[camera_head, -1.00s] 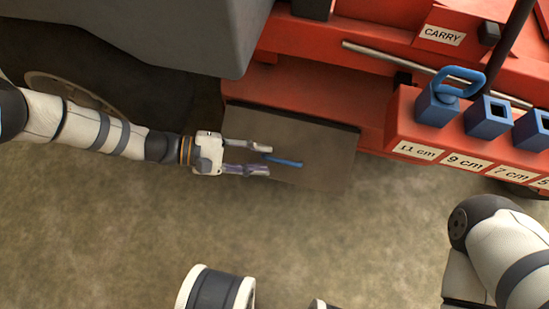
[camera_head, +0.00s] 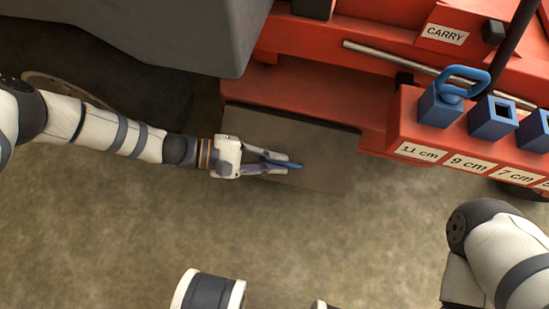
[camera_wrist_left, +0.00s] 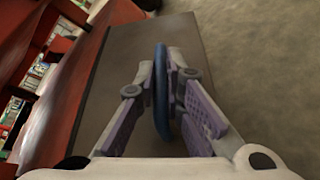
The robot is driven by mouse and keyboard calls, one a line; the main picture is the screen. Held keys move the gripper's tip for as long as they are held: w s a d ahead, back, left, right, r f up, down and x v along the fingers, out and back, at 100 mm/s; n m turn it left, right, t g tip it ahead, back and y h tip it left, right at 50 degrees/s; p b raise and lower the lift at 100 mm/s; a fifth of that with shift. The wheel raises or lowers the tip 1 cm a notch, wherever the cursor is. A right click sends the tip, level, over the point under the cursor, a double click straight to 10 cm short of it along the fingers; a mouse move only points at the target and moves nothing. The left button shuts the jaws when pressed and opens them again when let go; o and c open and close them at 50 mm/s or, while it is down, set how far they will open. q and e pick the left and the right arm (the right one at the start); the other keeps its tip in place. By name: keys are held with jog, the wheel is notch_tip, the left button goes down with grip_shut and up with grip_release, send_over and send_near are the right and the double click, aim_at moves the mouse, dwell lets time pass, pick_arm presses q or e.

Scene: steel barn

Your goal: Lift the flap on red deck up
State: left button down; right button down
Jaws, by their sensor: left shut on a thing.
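The flap (camera_head: 325,158) is a flat grey-brown panel below the red deck (camera_head: 320,92). In the left wrist view the flap (camera_wrist_left: 120,75) fills the middle. A blue handle (camera_head: 296,166) is on the flap; it also shows in the left wrist view (camera_wrist_left: 161,85) as a long blue bar. My left gripper (camera_head: 283,165) is shut on the blue handle, with a finger on either side of it; it also shows in the left wrist view (camera_wrist_left: 164,75). My right arm is at the lower right of the head view, but its gripper is out of view.
A red block with size labels (camera_head: 465,140) stands to the right of the flap, holding blue square sockets (camera_head: 492,117) and a blue looped pin (camera_head: 462,85). A grey rod (camera_head: 400,63) lies behind. A dark wheel (camera_head: 90,110) is at left. Bare ground lies in front.

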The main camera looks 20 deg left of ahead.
pick_arm(q)
jog(key=shift+r+n+g+p, duration=0.4)
jog(key=shift+r+n+p, duration=0.25)
jog(key=shift+r, duration=0.5)
notch_tip(320, 180, up, 2)
jog(key=shift+w+r+n+g+y+p, duration=0.15)
jog(key=shift+n+g+y+p, duration=0.3)
jog(key=shift+n, duration=0.3)
jog(key=shift+w+r, duration=0.3)
jog(key=shift+r, duration=0.55)
jog(key=shift+w+r+p, duration=0.2)
jog(key=shift+r+p, duration=0.05)
jog(key=shift+p, duration=0.05)
jog(key=shift+w+r, duration=0.1)
jog(key=c, duration=1.8)
grip_release()
jog(key=shift+c, duration=0.2)
jog(key=shift+o, duration=0.8)
